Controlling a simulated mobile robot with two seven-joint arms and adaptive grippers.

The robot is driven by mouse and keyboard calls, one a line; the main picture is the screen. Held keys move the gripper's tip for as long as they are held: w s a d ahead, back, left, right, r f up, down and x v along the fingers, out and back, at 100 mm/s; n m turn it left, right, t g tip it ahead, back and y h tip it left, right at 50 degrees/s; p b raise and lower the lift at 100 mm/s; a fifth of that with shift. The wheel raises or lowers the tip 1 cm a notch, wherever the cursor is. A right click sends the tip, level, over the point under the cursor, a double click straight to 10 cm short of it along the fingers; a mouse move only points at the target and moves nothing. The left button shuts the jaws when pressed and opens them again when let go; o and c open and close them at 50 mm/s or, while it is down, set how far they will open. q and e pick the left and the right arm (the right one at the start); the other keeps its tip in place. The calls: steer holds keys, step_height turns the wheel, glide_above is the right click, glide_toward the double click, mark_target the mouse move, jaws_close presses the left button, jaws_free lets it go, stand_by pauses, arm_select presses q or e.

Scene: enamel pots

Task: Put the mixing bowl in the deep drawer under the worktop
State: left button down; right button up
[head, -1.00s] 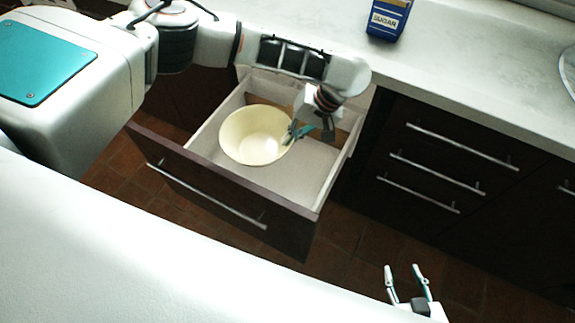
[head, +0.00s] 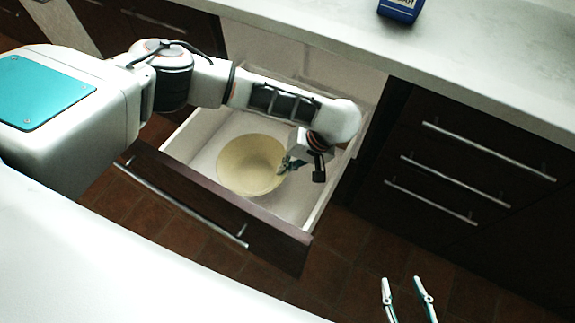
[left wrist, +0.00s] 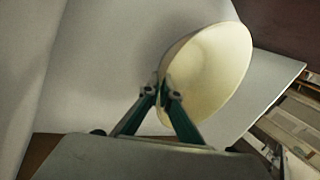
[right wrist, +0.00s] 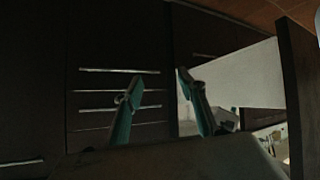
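The cream mixing bowl (head: 249,166) is inside the open deep drawer (head: 205,186), upright, its rim within the drawer walls. Whether its base touches the drawer floor is hidden. My left gripper (head: 284,165) reaches down into the drawer at the bowl's right side. In the left wrist view, my left gripper (left wrist: 168,92) has its fingertips closed together on the rim of the bowl (left wrist: 212,72). My right gripper (head: 403,282) is open and empty above the floor at the lower right. Its spread fingers also show in the right wrist view (right wrist: 153,88).
The pale worktop (head: 480,70) runs along the back, with a blue sugar box (head: 400,8) on it. A closed dark drawer unit (head: 460,170) stands right of the open drawer. My left arm crosses above the drawer's back. Tiled floor (head: 345,240) lies in front.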

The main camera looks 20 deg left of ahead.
arm_select(q)
steer(key=shift+w, duration=0.1)
steer(key=c, duration=2.8)
jaws_free()
steer(key=shift+f, duration=0.15)
steer(key=o, duration=0.5)
steer(key=p+v, duration=0.5)
steer(key=v, duration=0.7)
arm_select(e)
steer(key=shift+s+d+r+h, duration=0.1)
steer(key=shift+d+r+h, duration=0.05)
steer(key=shift+d, duration=0.35)
steer(key=shift+s+d+r+h, duration=0.1)
steer(key=shift+d+r+h, duration=0.05)
steer(key=shift+d, duration=0.35)
arm_select(q)
steer(key=shift+p, duration=0.3)
arm_select(e)
steer(key=shift+a+r, duration=0.1)
steer(key=shift+r, duration=0.05)
